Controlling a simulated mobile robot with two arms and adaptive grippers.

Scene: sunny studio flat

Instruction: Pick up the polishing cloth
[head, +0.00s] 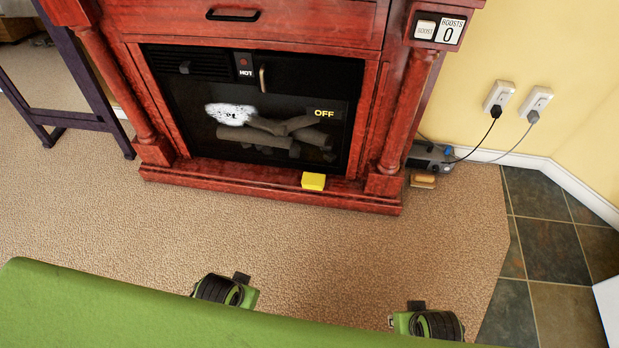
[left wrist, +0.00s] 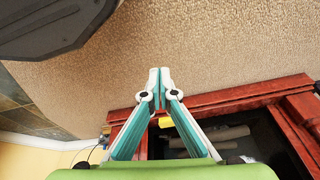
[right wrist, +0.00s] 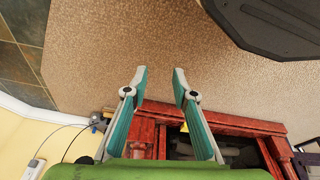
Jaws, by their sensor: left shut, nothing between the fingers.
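A small yellow folded-looking block (head: 313,181), which may be the polishing cloth, lies on the red-brown wooden hearth ledge of the fireplace. It also shows partly behind the fingers in the left wrist view (left wrist: 166,122), and a sliver shows in the right wrist view (right wrist: 185,127). My left gripper (left wrist: 159,72) is shut and empty, apart from the block. My right gripper (right wrist: 160,71) is open and empty, with carpet visible between its fingertips. Neither gripper touches the block. In the head view the fingers of both are hidden.
The fireplace (head: 270,174) has a white speckled patch (head: 231,114) on its dark front, by the logs. A grey device (head: 428,156) with cords and a tan item (head: 423,181) sit right of it. A dark purple frame (head: 90,90) stands left. The carpet (head: 240,230) in front is clear.

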